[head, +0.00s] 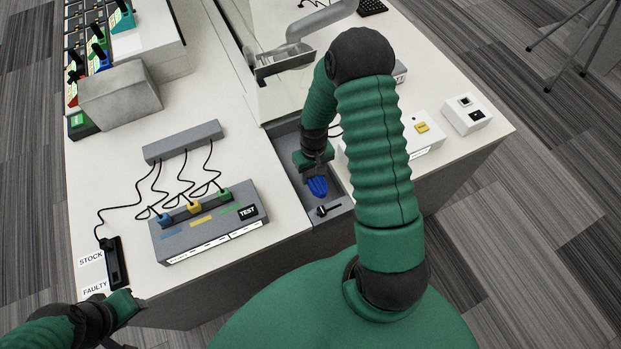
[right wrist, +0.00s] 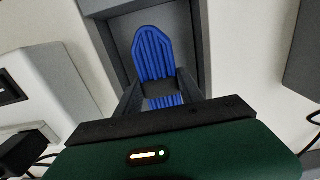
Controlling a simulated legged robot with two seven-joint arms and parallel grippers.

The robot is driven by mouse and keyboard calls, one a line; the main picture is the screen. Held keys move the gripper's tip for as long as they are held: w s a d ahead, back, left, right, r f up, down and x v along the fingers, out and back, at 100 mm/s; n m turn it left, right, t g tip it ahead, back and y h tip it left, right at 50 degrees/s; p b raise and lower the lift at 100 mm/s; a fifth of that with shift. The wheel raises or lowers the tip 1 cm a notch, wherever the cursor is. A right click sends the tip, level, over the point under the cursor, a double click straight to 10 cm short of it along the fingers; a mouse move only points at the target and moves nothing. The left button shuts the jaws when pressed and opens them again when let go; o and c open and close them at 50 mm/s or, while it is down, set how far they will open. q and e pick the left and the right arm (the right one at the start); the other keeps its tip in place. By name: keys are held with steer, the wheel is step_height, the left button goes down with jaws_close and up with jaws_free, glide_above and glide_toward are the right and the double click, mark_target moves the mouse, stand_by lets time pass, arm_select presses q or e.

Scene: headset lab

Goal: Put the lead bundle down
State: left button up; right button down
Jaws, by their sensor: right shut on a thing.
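The lead bundle (head: 318,188) is a blue, ribbed piece with a rounded end. My right gripper (head: 316,176) is shut on it and points down into a grey tray (head: 289,150) set in the bench. In the right wrist view the bundle (right wrist: 153,50) sits between the two dark fingers and sticks out past them, over the tray floor. I cannot tell whether it touches the floor. My left gripper (head: 128,302) is at the bench's front left corner, by the FAULTY label; its jaws do not show clearly.
A black knob-like part (head: 327,210) lies at the tray's near end. Left of the tray is a grey TEST box (head: 205,240) with plugged leads from a grey bar (head: 183,142). Right of it are white boxes (head: 466,113).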

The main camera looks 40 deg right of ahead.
mark_target(312, 181)
step_height(312, 181, down, 4)
steer(key=shift+f, duration=0.1)
steer(key=shift+a, duration=0.2)
steer(key=c, duration=1)
jaws_free()
steer(key=shift+o, duration=1.4)
steer(key=shift+d, duration=0.2)
